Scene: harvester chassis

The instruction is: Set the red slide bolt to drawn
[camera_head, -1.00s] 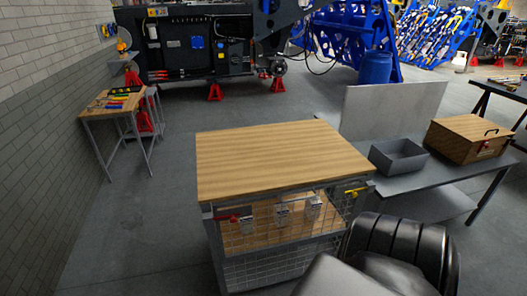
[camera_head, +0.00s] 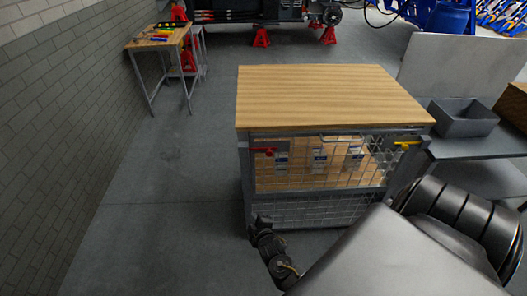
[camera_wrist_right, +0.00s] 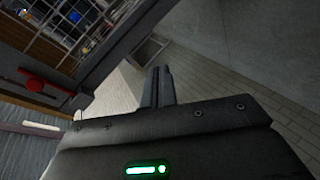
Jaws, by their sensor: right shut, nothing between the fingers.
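The red slide bolt (camera_head: 264,151) is on the upper left of the mesh front of a wood-topped cage bench. It also shows in the right wrist view (camera_wrist_right: 35,84), at the left, as a red knob and red bar by the mesh frame. I cannot tell the bolt's exact position in its travel. My right gripper (camera_head: 258,219) is below the red bolt in the head view, apart from it. Its fingers (camera_wrist_right: 158,87) are together with nothing between them, and the bolt is to their left in the wrist view. My left gripper is not in view.
The wooden bench top (camera_head: 325,92) is bare. A yellow slide bolt (camera_head: 406,145) is at the cage's upper right. Labelled boxes stand behind the mesh. A grey bin (camera_head: 462,118) sits on a table at right. Floor is open left of the bench.

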